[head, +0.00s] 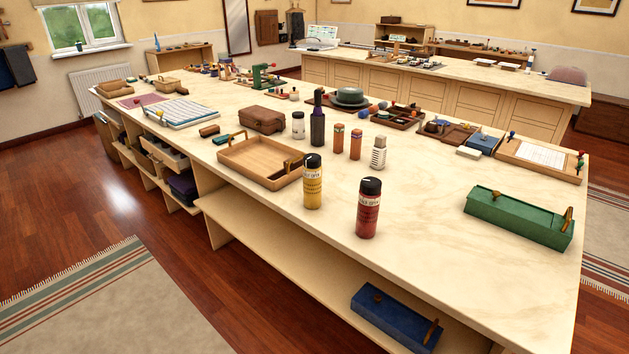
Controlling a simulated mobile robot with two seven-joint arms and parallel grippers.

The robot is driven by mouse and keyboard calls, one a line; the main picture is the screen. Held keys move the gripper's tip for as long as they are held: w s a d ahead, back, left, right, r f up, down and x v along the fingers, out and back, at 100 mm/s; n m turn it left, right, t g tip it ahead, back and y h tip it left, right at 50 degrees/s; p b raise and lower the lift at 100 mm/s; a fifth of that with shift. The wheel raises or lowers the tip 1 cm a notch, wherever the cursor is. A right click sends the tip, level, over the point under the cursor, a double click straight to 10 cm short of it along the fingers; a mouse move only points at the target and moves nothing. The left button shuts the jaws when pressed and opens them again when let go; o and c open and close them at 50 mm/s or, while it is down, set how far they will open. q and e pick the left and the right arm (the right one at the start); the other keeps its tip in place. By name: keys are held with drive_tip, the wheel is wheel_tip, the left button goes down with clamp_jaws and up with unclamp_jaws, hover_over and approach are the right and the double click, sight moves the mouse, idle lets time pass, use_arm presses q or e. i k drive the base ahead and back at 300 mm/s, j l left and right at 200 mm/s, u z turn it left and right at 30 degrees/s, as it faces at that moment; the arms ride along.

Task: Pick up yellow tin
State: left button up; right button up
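The yellow tin (313,188) stands upright near the front edge of the long cream worktop (430,260). It is a cylinder with a black cap. A red tin (368,214) of the same shape stands apart from it, to the right and nearer. A wooden tray (240,168) with a brass-coloured handle lies just left of the yellow tin. Neither of my grippers shows in the head view.
A dark bottle (318,124), two orange-brown cylinders (338,138) and a white-grey bottle (378,154) stand behind the yellow tin. A green box (519,216) lies at the right. A blue box (395,318) sits on the shelf below. The worktop's front right is clear.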

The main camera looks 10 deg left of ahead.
sight(312, 178)
drive_tip(key=i+j, duration=0.2)
drive_tip(key=i+j+z, duration=0.15)
drive_tip(key=j, duration=0.25)
drive_tip(key=i+j, duration=0.2)
drive_tip(key=i+j+z, duration=0.15)
drive_tip(key=j, duration=0.25)
drive_tip(key=i+j, duration=0.2)
drive_tip(key=j, duration=0.15)
drive_tip(key=i+j+z, duration=0.15)
drive_tip(key=j, duration=0.2)
drive_tip(key=i+j, duration=0.15)
drive_tip(key=j, duration=0.2)
drive_tip(key=z, duration=0.05)
